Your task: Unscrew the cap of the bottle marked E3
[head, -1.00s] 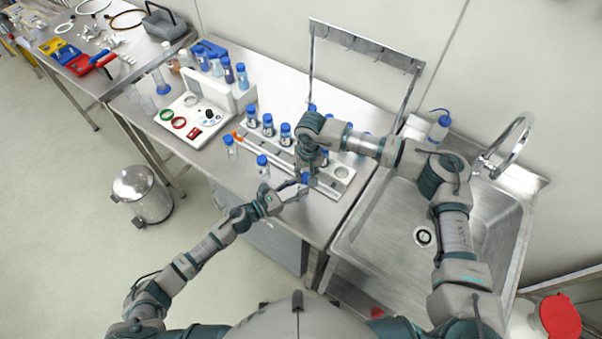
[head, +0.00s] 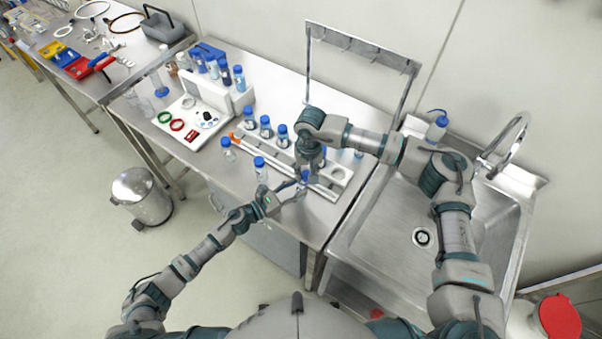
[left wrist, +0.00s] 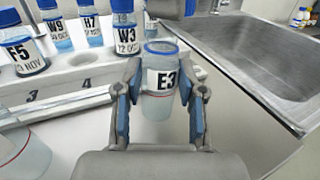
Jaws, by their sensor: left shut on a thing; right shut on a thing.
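The bottle marked E3 (left wrist: 160,80) stands upright between the fingers of my left gripper (left wrist: 158,100), which is shut on its body. Its top shows a thin blue rim with a pale middle, unlike the tall blue caps on the other bottles. In the head view my left gripper (head: 292,190) is at the front edge of the bench. My right gripper (head: 307,168) points down from above the bottle and is shut on the blue cap (head: 305,174), mostly hidden by the fingers. In the left wrist view only its lower end (left wrist: 172,9) shows, above and apart from the rim.
A rack (head: 335,189) with numbered places and several blue-capped bottles lies just behind. Two loose bottles (head: 228,151) (head: 260,170) stand before it. A steel sink (head: 390,235) is at the right, a metal frame (head: 308,70) behind.

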